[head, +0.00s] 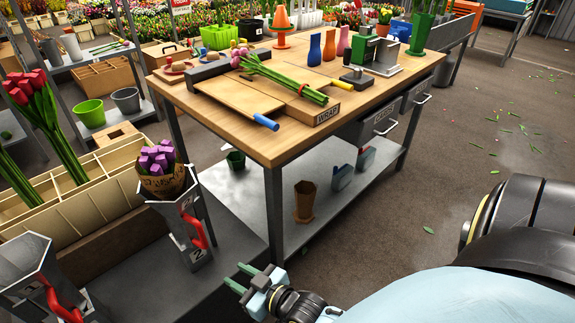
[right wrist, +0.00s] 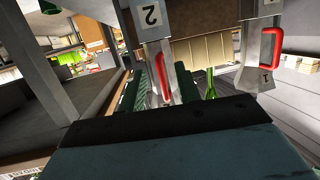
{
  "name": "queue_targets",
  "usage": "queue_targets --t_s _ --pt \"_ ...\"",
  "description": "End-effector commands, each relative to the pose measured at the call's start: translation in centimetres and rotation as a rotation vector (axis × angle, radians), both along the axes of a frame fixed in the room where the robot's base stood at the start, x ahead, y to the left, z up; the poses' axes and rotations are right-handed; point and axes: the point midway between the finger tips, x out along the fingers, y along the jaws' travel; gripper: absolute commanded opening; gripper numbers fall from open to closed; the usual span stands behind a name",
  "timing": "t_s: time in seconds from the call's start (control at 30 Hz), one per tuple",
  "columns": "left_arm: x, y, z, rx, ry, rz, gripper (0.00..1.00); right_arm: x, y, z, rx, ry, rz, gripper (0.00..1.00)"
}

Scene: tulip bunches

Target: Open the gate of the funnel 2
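Funnel 2 (head: 183,222) is a grey metal funnel at the lower left of the head view, with a red handle (head: 194,227) and a "2" label. Purple tulips (head: 157,158) in a brown wrap stand in its top. My right gripper (head: 241,278) is open and empty, right of and apart from the handle. In the right wrist view, the red handle (right wrist: 167,84) of funnel 2 shows between my fingers. I cannot tell the gate itself apart from the handle. My left gripper is not in view.
Another funnel (head: 30,262) with a red handle stands at the lower left; a funnel marked "1" (right wrist: 252,55) shows in the right wrist view. A wooden workbench (head: 262,150) with tools and tulips stands behind. A compartment crate (head: 75,212) is left of funnel 2.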

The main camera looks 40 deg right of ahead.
Motion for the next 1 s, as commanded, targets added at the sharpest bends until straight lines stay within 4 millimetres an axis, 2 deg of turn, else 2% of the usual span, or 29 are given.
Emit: queue_targets --t_s 0.03,0.27,0.6,0.8,1.0 --pt "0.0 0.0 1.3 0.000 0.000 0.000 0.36 -0.5 -0.1 -0.4 -0.008 0.039 -0.003 0.33" --pt "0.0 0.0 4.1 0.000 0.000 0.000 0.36 -3.0 -0.9 -4.1 -0.050 0.204 -0.011 0.33" --pt "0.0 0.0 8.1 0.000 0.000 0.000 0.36 -8.3 -1.9 -8.4 -0.103 0.435 -0.020 0.33" --pt "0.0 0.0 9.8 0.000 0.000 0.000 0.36 -11.2 -2.5 -10.1 -0.127 0.541 -0.022 0.33" --pt "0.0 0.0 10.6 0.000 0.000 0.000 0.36 -12.9 -2.8 -11.0 -0.141 0.598 -0.023 0.33"
